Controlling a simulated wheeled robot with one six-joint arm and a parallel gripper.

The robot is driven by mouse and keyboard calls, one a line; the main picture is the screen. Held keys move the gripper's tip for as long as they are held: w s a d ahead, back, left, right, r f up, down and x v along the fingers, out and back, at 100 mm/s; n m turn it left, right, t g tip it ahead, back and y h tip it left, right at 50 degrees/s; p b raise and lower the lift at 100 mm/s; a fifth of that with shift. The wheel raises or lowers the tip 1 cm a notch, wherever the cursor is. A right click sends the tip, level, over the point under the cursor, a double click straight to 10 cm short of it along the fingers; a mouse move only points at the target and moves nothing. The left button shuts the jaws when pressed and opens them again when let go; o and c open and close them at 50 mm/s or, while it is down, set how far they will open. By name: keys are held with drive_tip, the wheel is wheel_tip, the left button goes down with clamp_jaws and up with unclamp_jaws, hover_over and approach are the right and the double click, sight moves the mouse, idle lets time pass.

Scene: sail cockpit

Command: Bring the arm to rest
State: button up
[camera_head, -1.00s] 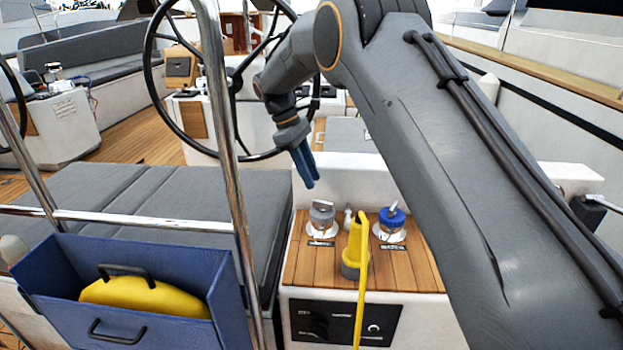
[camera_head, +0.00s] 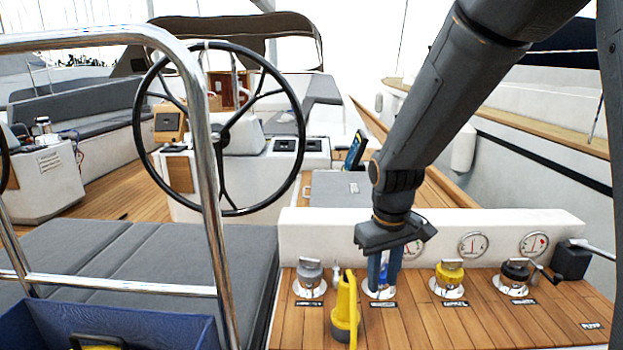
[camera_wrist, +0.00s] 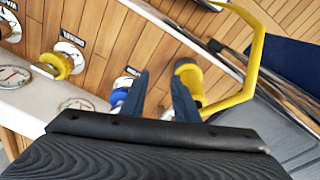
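My gripper (camera_head: 384,275) points down over the teak console (camera_head: 420,318), in front of the blue switch. In the wrist view its two dark blue fingers (camera_wrist: 160,76) stand apart with only teak planks seen between them, so it is open and empty. The blue switch (camera_wrist: 118,98) is just left of the fingers there, partly hidden by one. The yellow plug (camera_head: 345,308) stands left of my gripper in the head view. In the wrist view the yellow plug (camera_wrist: 188,76) is close to the right finger, with its yellow cable (camera_wrist: 258,50) rising beside it. I cannot tell whether they touch.
A grey switch (camera_head: 309,275), a yellow switch (camera_head: 449,276) and a black switch (camera_head: 515,274) stand on the console. White gauges (camera_head: 472,245) line the panel behind. A blue bin (camera_head: 150,325) and a steel rail (camera_head: 215,220) are at left, the steering wheel (camera_head: 300,130) beyond.

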drive_tip(key=s+d+f+m, duration=0.1)
drive_tip(key=s+d+m, duration=0.1)
drive_tip(key=s, duration=0.6)
drive_tip(key=s+d+f+m+g, duration=0.1)
drive_tip(key=s+d+m, duration=0.1)
drive_tip(key=s, duration=0.5)
drive_tip(key=shift+s+f, duration=0.3)
drive_tip(key=shift+s, duration=0.05)
